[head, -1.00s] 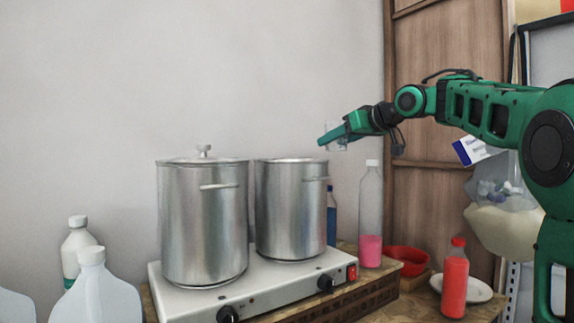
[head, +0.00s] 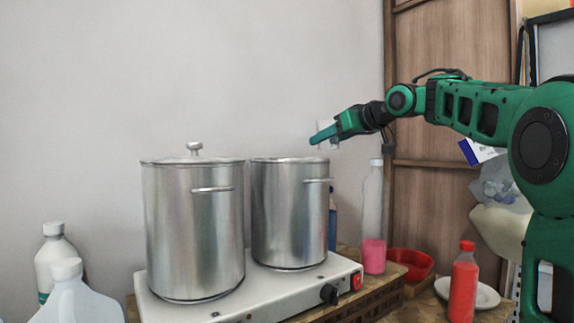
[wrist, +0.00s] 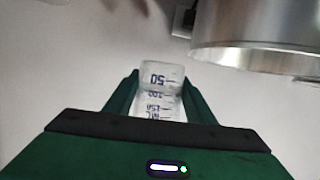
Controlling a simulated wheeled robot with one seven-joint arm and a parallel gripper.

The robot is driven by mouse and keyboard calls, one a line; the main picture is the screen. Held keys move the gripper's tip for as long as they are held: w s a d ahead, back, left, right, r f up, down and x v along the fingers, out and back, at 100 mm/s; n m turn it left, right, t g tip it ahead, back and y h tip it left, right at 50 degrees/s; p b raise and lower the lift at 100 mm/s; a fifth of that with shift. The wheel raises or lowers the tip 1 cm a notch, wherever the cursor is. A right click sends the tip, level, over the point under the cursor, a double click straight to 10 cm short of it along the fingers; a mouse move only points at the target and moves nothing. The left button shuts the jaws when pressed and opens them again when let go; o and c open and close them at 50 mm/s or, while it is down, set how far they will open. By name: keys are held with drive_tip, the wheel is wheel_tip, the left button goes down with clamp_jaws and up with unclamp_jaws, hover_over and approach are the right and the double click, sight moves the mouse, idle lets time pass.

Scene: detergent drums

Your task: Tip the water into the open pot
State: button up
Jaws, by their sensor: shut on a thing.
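A clear beaker (wrist: 162,74) with dark volume marks is held between the green fingers of my gripper (wrist: 158,95). In the head view, my gripper (head: 322,135) is above the right rim of the open pot (head: 290,215), and the beaker (head: 333,145) shows faintly there. The open pot is a tall steel pot on the right of the hot plate, with no lid knob visible. In the wrist view, a pot rim (wrist: 255,55) is at upper right, apart from the beaker. The water level is too unclear to tell.
A lidded steel pot (head: 195,230) stands left of the open pot on the white hot plate (head: 225,308). A bottle of pink liquid (head: 373,255), a red bowl (head: 415,262) and a red bottle (head: 463,285) are right. White jugs (head: 72,298) are at lower left.

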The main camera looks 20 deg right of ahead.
sight(317, 129)
drive_tip(key=shift+s+a+f+n, duration=0.3)
drive_tip(key=shift+a+n, duration=0.2)
drive_tip(key=shift+n, duration=0.3)
drive_tip(key=shift+s+a+r+n+t+h+p, duration=0.2)
drive_tip(key=shift+a+r+n+t+h+p, duration=0.2)
drive_tip(key=shift+a+r+n+h, duration=0.55)
drive_tip(key=n, duration=0.2)
drive_tip(key=a+n+t+h+p, duration=0.1)
drive_tip(key=shift+s+f+n, duration=0.15)
drive_tip(key=shift+s+n, duration=0.05)
drive_tip(key=shift+n, duration=0.15)
drive_tip(key=shift+f+n+p, duration=0.2)
drive_tip(key=shift+n+p, duration=0.2)
drive_tip(key=shift+p, duration=0.1)
drive_tip(key=shift+a+r+n+t+h+p, duration=0.1)
drive_tip(key=shift+r+n+t+h+p, duration=0.15)
drive_tip(key=shift+r+n+p, duration=0.4)
drive_tip(key=shift+r+n+t+h+p, duration=0.1)
drive_tip(key=shift+r+n+t+p, duration=0.25)
drive_tip(key=shift+n, duration=0.5)
drive_tip(key=shift+s+a+f+n+p, duration=0.3)
drive_tip(key=shift+a+f+n+p, duration=0.15)
drive_tip(key=shift+a+n+p, duration=0.35)
drive_tip(key=shift+d+r+n+t+p, duration=0.1)
drive_tip(key=shift+r+n+t+p, duration=0.15)
drive_tip(key=shift+n+t+p, duration=0.2)
idle(0.4)
